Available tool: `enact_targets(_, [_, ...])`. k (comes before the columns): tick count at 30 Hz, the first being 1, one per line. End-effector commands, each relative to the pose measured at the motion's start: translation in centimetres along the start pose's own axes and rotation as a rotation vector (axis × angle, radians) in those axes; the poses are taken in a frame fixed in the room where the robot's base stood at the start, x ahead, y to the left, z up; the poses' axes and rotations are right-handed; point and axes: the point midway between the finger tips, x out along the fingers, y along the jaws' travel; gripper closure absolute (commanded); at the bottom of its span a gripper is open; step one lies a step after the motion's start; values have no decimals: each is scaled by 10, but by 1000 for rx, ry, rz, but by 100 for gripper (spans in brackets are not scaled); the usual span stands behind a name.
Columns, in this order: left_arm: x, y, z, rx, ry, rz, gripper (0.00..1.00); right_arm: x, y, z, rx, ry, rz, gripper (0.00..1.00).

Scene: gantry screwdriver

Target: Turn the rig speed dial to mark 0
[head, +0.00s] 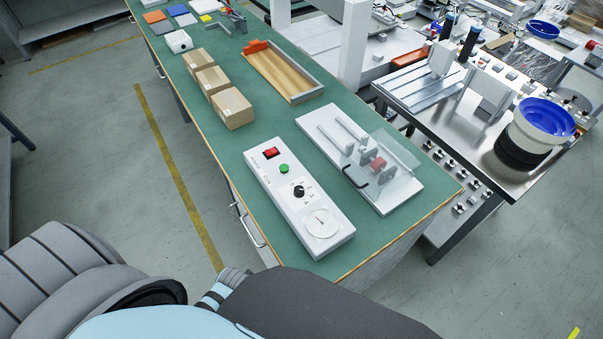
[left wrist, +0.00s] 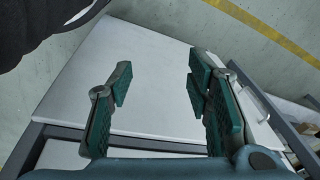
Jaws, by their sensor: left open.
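The rig speed dial (head: 299,191) is a small black knob on a white control box (head: 333,240) on the green bench, with printed marks around it too small to read. The box also carries a red switch (head: 270,153), a green button (head: 283,169) and a round white gauge (head: 321,223). My left gripper (left wrist: 155,85) shows in the left wrist view with its two green-padded fingers apart and nothing between them. It points at pale bench panels and the floor, away from the dial. Neither gripper shows in the head view.
A white plate with a clear guard (head: 384,173) and black handle stands right of the control box. Cardboard boxes (head: 232,108) and a wooden tray (head: 283,73) lie further back. The bench (head: 225,148) has bare green surface around the box. Drawer handles (head: 250,228) stick out at its left side.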

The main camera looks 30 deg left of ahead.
Motion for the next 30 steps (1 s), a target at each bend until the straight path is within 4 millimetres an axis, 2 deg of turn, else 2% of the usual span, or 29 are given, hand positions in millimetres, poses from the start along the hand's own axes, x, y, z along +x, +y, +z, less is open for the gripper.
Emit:
enact_targets(1, [-31,-5,-24,16,16,-2,55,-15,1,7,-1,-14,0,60])
enact_targets(3, [-65,-9,-52,42,25,-4,55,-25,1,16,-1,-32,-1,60])
enact_targets(6, [-118,-15,-87,86,37,-6,55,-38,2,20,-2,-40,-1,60])
enact_targets(10, [-183,-20,-115,138,49,-9,55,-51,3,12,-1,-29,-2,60])
enact_targets(13, [-183,-24,-153,233,15,7,55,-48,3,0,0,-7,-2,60])
enact_targets(17, [-206,-30,-205,380,-24,37,55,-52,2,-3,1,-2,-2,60])
enact_targets(21, [-249,-35,-260,548,-60,80,55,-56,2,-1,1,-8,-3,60])
enact_targets(24, [-284,-38,-291,662,-80,115,55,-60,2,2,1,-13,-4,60])
enact_targets(27, [-311,-39,-311,747,-94,143,55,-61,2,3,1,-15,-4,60])
enact_targets(30, [-313,-39,-315,781,-102,155,55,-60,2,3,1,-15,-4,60])
